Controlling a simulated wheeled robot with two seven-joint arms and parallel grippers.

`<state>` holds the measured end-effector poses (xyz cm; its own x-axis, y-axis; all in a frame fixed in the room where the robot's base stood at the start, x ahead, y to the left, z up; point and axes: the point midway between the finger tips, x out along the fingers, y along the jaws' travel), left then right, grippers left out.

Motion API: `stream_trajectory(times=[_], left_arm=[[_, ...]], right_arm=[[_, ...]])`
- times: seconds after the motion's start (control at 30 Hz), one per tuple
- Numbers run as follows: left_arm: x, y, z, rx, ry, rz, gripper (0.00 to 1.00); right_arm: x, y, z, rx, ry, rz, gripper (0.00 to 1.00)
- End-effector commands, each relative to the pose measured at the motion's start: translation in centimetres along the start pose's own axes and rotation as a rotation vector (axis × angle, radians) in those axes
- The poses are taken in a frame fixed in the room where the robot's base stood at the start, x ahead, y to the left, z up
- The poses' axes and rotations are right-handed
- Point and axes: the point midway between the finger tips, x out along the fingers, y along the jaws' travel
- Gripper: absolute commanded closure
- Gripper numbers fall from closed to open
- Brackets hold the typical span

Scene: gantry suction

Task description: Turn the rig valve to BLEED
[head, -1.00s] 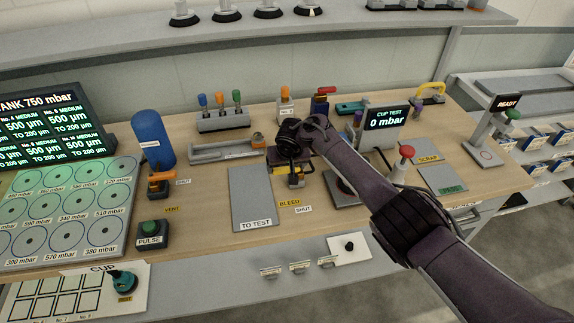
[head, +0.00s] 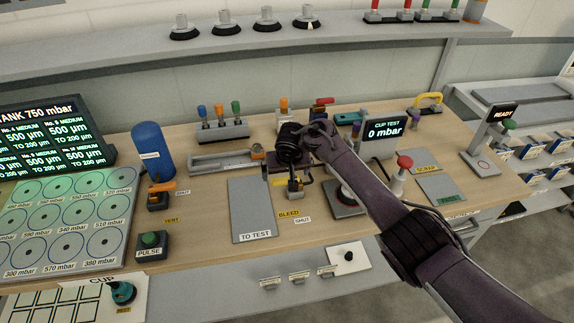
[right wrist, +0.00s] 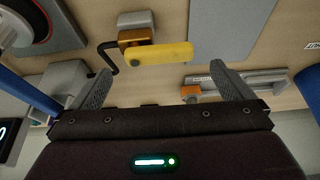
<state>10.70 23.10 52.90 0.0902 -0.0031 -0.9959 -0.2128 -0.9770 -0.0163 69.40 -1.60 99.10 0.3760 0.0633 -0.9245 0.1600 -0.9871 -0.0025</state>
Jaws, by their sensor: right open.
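The rig valve (head: 294,187) stands on the bench, with the yellow BLEED label (head: 289,214) and white SHUT label (head: 303,219) in front of it. My right gripper (head: 289,165) is over its back part and hides some of it in the head view. In the right wrist view the valve's yellow handle (right wrist: 160,54) lies crosswise beyond the open jaws (right wrist: 160,77), roughly between the two fingertips and apart from them. The brown valve body (right wrist: 136,37) with a black hose shows behind the handle. The jaws are empty. My left gripper is not in view.
The grey TO TEST plate (head: 252,205) lies left of the valve. A red-topped push button (head: 401,172) and the CUP TEST display (head: 383,132) stand to the right. A grey slide rail (head: 222,162) lies behind on the left. Bare wood shows near the labels.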

Motion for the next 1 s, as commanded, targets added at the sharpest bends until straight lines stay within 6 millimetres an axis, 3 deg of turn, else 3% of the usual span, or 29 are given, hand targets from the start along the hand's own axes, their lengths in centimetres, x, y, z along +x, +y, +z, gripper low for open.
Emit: stream_trajectory(times=[0.2, 0.33, 0.87, 1.0], left_arm=[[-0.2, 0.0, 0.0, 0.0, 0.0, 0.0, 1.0], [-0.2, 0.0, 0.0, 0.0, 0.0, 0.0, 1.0], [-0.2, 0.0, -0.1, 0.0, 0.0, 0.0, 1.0], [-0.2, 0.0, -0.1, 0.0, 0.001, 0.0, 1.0]], right_arm=[[-3.0, -0.1, 0.0, 0.002, 0.002, -0.003, 0.0], [-4.0, 0.0, -0.1, 0.002, 0.003, 0.0, 0.0], [-4.2, 0.0, 0.0, 0.001, 0.002, 0.001, 0.0], [-3.4, -0.4, 1.5, -0.009, 0.005, -0.014, 0.0]])
